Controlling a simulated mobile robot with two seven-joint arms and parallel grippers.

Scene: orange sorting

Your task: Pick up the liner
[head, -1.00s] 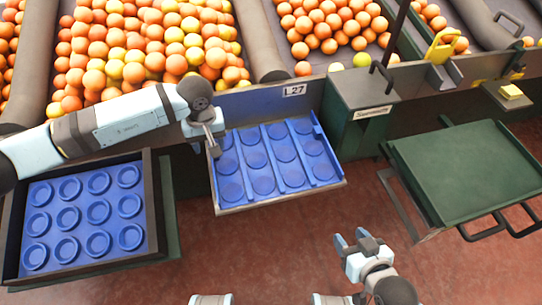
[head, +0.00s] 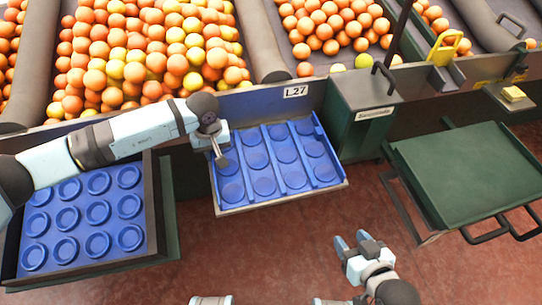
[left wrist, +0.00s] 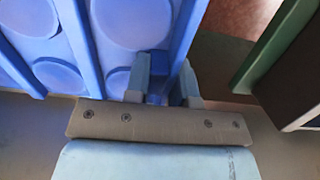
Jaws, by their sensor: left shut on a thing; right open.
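The blue liner (head: 290,173), a ribbed sheet with round recesses, lies in a shallow tray on the ledge under the L27 label. My left gripper (head: 221,160) is at its left edge in the head view. In the left wrist view, my left gripper (left wrist: 163,85) is shut on the raised blue edge of the liner (left wrist: 85,30), with one finger on each side. The liner looks flat in its place. My right gripper (head: 354,241) is open and empty over the floor, apart from everything.
A dark crate (head: 155,205) with blue round cups stands at the left. A green table (head: 465,170) stands at the right, beside a green box (head: 362,97). Heaps of oranges (head: 150,45) lie behind. Red floor is free in front.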

